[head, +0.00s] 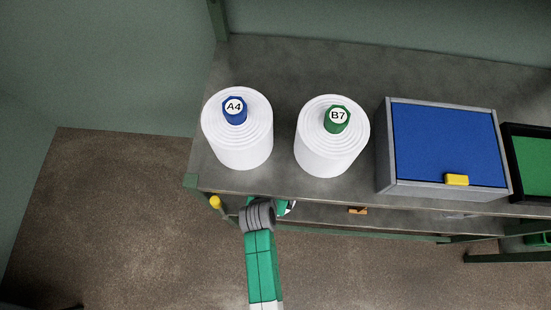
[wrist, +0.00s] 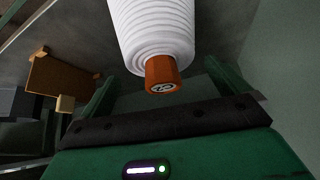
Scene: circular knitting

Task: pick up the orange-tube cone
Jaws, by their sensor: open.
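The orange-tube cone shows in the wrist view as a white ribbed yarn cone (wrist: 155,35) with an orange tube (wrist: 162,74). The tube end faces the camera and carries a round label too small to read surely. My gripper (wrist: 161,78) is open, its green fingers apart on the left and right of the tube. I cannot tell whether either finger touches the cone. In the head view my arm reaches in below the table top, my gripper is mostly hidden there, and the orange-tube cone is not visible.
On the table top (head: 285,70) stand a blue-tube cone (head: 237,140) marked A4, a green-tube cone (head: 330,150) marked B7 and a blue-lidded box (head: 445,140) with a yellow handle. A green-floored black tray (head: 535,165) is at right. In the wrist view an orange-brown box (wrist: 62,80) lies left.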

